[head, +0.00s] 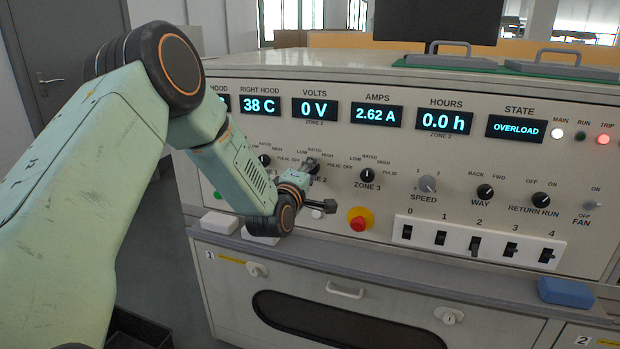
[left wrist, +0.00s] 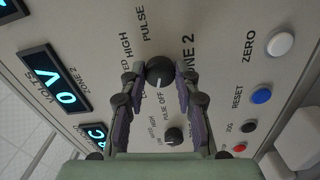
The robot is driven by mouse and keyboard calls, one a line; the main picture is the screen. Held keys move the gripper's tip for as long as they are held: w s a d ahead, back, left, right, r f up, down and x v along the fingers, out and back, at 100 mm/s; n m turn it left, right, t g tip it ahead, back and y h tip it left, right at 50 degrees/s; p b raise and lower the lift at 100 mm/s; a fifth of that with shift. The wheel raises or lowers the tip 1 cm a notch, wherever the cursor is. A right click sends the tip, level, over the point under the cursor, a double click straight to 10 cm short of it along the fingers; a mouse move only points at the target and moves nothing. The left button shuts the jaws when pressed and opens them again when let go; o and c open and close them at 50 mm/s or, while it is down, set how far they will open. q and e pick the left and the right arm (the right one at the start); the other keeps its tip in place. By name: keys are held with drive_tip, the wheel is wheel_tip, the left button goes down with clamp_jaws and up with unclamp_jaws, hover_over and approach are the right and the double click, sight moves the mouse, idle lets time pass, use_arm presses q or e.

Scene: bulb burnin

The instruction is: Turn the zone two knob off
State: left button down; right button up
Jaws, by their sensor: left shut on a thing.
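The zone two knob (left wrist: 160,71) is a round black knob in the left wrist view, between PULSE and OFF lettering. My left gripper (left wrist: 159,78) has its two fingers on either side of it and is shut on it. In the head view the knob (head: 313,165) shows partly behind the gripper, with the zone 2 label half covered. I cannot make out which mark its pointer is at. The volts display (head: 315,111), marked zone 2, reads 0 V. The right gripper is not in view.
The zone 3 knob (head: 367,175) sits to the right, above a red emergency button (head: 360,219). Another black knob (left wrist: 173,136) is close by in the wrist view. White (left wrist: 280,44) and blue (left wrist: 262,96) buttons are beside the fingers. The state display (head: 516,129) reads OVERLOAD; the trip lamp (head: 603,140) glows red.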

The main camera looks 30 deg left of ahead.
use_arm(q)
drive_tip(key=shift+n+b, duration=0.45)
drive_tip(key=shift+n, duration=0.45)
drive_tip(key=c, duration=1)
unclamp_jaws()
drive_tip(key=v, duration=1.2)
